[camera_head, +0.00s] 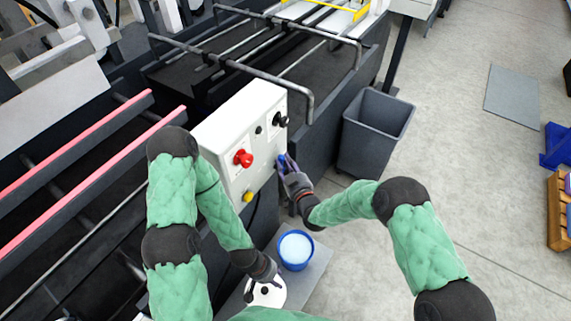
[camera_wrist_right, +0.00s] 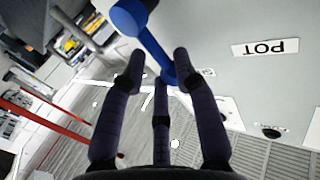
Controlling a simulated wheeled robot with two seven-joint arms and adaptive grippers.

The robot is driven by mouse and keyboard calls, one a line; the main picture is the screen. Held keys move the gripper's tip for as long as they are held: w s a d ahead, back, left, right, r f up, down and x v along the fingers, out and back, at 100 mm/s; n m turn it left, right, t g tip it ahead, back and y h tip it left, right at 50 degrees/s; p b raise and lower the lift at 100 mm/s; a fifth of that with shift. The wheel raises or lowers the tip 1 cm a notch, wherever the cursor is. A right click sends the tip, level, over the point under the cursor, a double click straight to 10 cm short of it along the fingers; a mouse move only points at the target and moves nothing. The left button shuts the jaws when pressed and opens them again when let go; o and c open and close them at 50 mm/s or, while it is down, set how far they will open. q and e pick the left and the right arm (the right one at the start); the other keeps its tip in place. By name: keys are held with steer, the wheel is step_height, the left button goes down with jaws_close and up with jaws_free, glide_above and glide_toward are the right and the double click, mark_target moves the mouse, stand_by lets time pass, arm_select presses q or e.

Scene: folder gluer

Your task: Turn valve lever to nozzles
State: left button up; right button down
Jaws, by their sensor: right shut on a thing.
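The blue valve lever (camera_wrist_right: 155,45) shows in the right wrist view, with its round hub at the top and its arm running down between my fingers. In the head view a small part of the lever (camera_head: 282,158) shows at the right edge of the white control panel (camera_head: 218,130). My right gripper (camera_head: 290,168) is there, and in the wrist view its fingers (camera_wrist_right: 160,75) are closed around the lever's end. A label reading POT (camera_wrist_right: 257,48) appears upside down beside the lever. My left gripper (camera_head: 266,278) is low, above a white round object; its fingers are too small to judge.
A blue bucket with pale contents (camera_head: 296,250) stands near my left gripper, beside the white round object (camera_head: 268,294). The panel carries a red knob (camera_head: 243,158), a yellow button (camera_head: 248,196) and a black knob (camera_head: 280,119). A grey bin (camera_head: 374,130) stands behind.

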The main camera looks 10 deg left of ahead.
steer(key=shift+s+f, duration=0.1)
steer(key=shift+f, duration=0.2)
steer(key=shift+w+d+f+m+g+h, duration=0.2)
steer(key=shift+w+m+g, duration=0.3)
steer(key=shift+m+g, duration=0.4)
steer(key=shift+w+d+f+m+g+h, duration=0.2)
steer(key=shift+w+m+g, duration=0.25)
steer(key=shift+m+g, duration=0.5)
steer(key=shift+w+d+f+m+g+h, duration=0.1)
steer(key=shift+w+d+f+m+g, duration=0.1)
steer(key=shift+w+m+g, duration=0.5)
steer(key=shift+s+m, duration=0.2)
steer(key=shift+m, duration=0.25)
steer(key=c, duration=1.1)
jaws_free()
steer(key=shift+w+r, duration=0.15)
steer(key=shift+d+r, duration=0.1)
